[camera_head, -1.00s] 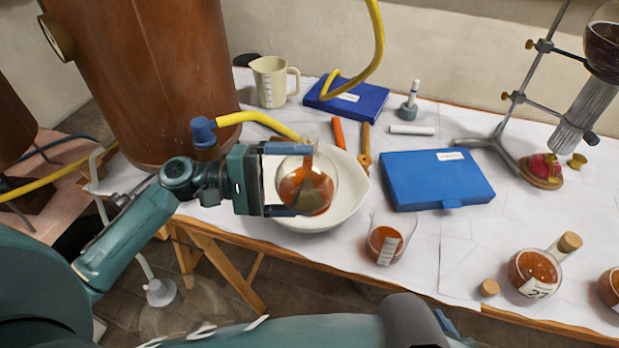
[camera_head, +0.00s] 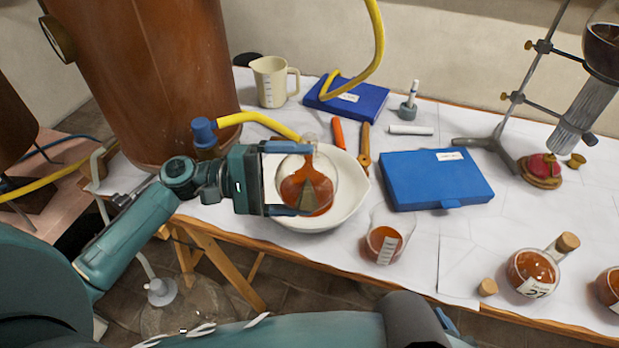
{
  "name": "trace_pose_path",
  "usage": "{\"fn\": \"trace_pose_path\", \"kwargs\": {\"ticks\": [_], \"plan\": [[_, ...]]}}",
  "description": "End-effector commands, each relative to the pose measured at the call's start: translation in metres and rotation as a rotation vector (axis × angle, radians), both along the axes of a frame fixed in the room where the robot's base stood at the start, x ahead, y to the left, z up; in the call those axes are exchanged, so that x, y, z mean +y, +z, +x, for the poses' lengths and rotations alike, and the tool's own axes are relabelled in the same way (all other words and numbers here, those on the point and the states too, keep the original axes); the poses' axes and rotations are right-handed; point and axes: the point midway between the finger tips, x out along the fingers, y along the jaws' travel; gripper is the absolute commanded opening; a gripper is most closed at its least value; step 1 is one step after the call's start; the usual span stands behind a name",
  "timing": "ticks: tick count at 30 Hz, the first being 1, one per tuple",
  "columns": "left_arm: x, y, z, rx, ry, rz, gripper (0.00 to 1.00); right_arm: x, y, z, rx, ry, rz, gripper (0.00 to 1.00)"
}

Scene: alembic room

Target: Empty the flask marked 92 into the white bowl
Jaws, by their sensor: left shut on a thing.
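My left gripper (camera_head: 290,178) is shut on a round glass flask (camera_head: 322,178) with orange-brown liquid in it. The flask is held over the white bowl (camera_head: 352,205), with its neck (camera_head: 310,137) toward the back of the table. A band of the liquid reaches from the round body up toward the neck. No number shows on this flask from here. The flask and gripper hide much of the bowl's inside, so I cannot tell whether liquid lies in it. My right gripper is not clearly in view.
A beaker of orange liquid (camera_head: 384,243) stands right of the bowl. A corked flask marked 27 (camera_head: 531,272) and a loose cork (camera_head: 487,287) are at the front right. Blue cases (camera_head: 435,178), orange-handled tools (camera_head: 364,150), a jug (camera_head: 270,82) and a metal stand (camera_head: 515,100) are behind.

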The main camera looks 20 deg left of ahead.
Motion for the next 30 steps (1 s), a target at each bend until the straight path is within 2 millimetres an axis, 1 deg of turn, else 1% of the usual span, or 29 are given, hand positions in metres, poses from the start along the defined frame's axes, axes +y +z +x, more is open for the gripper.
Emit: {"fn": "trace_pose_path", "kwargs": {"ticks": [30], "plan": [[0.000, 0.008, 0.002, 0.054, 0.000, -0.016, 0.52, 0.000, 0.013, 0.000, 0.000, 0.000, 0.000, 0.57]]}}
